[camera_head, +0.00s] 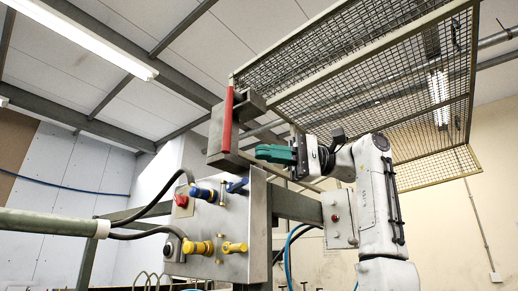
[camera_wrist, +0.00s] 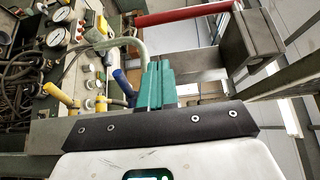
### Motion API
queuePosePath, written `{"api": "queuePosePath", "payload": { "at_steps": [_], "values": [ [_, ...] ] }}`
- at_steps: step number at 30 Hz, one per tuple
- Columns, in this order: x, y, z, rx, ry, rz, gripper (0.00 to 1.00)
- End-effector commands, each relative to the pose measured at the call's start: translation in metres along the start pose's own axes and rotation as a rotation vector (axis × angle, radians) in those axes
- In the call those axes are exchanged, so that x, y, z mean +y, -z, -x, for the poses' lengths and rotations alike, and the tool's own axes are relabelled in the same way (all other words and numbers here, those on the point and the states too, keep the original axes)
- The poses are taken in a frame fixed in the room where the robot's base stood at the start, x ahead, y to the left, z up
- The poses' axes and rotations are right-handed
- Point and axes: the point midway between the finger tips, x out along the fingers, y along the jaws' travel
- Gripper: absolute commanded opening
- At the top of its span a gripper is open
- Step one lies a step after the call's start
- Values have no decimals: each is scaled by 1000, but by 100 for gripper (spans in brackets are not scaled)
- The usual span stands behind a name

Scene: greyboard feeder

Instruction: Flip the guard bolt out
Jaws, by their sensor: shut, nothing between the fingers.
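A red bar (camera_head: 228,120), which looks like the guard bolt's handle, stands nearly upright against a grey steel bracket (camera_head: 251,104) at the lower left corner of the mesh guard (camera_head: 370,75). In the wrist view the red bar (camera_wrist: 185,13) runs across the top, left of the grey bracket (camera_wrist: 252,45). My gripper (camera_head: 268,154) has green fingers, shut and empty, just right of the bar's lower end and apart from it. In the wrist view my gripper (camera_wrist: 155,82) points up toward the bar, with a gap between. Whether the bolt is engaged cannot be told.
A control box (camera_head: 225,225) with blue and yellow levers and a red button sits below my gripper. A green post and rail (camera_head: 295,205) stand close beneath my arm. In the wrist view gauges (camera_wrist: 55,38) and hoses crowd the left.

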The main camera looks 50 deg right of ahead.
Motion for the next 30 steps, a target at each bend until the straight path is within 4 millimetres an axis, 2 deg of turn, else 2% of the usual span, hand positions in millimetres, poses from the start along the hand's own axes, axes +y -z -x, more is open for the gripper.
{"api": "queuePosePath", "payload": {
  "at_steps": [1,6,12,30],
  "values": [
    [1,0,12,4,2,-1,0],
    [0,0,41,4,3,-1,0],
    [0,0,61,4,3,0,0],
    [0,0,64,3,2,0,0]
  ]
}}
